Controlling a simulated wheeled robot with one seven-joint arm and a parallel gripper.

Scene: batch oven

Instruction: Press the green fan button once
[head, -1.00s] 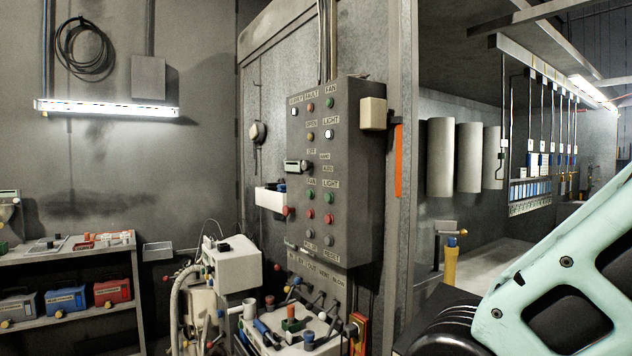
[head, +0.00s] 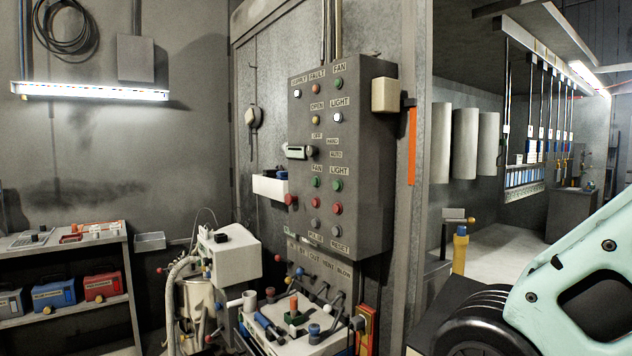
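A grey control box (head: 368,160) hangs on the oven's front wall in the middle of the head view. Under its FAN label is a green button (head: 315,183), left of a similar green button (head: 337,185) under the LIGHT label. Red buttons (head: 315,205) sit just below them. A green lamp (head: 338,84) sits under another FAN label in the top row. Nothing covers the green fan button. My gripper is out of view; only a mint-green part of my arm shows at lower right, apart from the box.
A cluttered white-topped cart (head: 290,340) stands below the box. A white unit with a hose (head: 232,255) stands left of it. A red emergency-type knob (head: 290,199) sticks out at the box's left side. A yellow post (head: 460,253) stands at the opening on the right.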

